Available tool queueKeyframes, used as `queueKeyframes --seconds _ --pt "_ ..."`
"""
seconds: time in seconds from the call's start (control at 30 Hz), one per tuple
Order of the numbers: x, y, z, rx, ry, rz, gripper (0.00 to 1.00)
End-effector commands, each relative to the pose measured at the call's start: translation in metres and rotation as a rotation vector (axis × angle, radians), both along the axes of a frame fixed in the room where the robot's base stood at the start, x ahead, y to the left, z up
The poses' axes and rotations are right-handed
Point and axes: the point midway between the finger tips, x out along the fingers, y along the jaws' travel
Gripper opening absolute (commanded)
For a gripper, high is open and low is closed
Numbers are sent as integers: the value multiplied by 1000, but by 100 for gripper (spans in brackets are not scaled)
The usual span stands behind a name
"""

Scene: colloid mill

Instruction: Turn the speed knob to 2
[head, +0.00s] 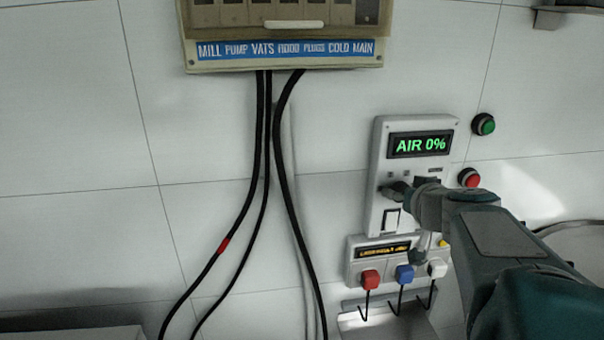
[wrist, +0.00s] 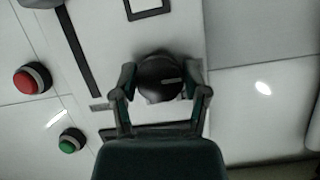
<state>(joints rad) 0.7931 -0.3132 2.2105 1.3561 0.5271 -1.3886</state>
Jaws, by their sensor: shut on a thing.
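The speed knob (wrist: 160,78) is a round black knob with a pale pointer line, seen in the wrist view on a white panel. My gripper (wrist: 160,84) has one finger on each side of the knob and is shut on it. In the wrist view the pointer line lies nearly level and points to the picture's right. In the head view my gripper (head: 402,190) is at the lower part of the white control panel (head: 381,150). There the knob is mostly hidden by my gripper. The panel's display (head: 420,144) reads "AIR 0%" in green. No scale numbers are readable.
A green button (head: 484,124) and a red button (head: 469,178) sit right of the panel. Below it is a small box (head: 357,262) with red, blue and white plugs on hooks. A breaker box (head: 285,50) with black cables hangs at upper left.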

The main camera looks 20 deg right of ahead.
Motion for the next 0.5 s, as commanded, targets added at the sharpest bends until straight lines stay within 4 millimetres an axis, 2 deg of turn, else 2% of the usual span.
queueKeyframes --seconds 0.27,0.5 --pt "0 0 0 35 -9 1 11" --pt "0 -1 0 163 -40 0 11"
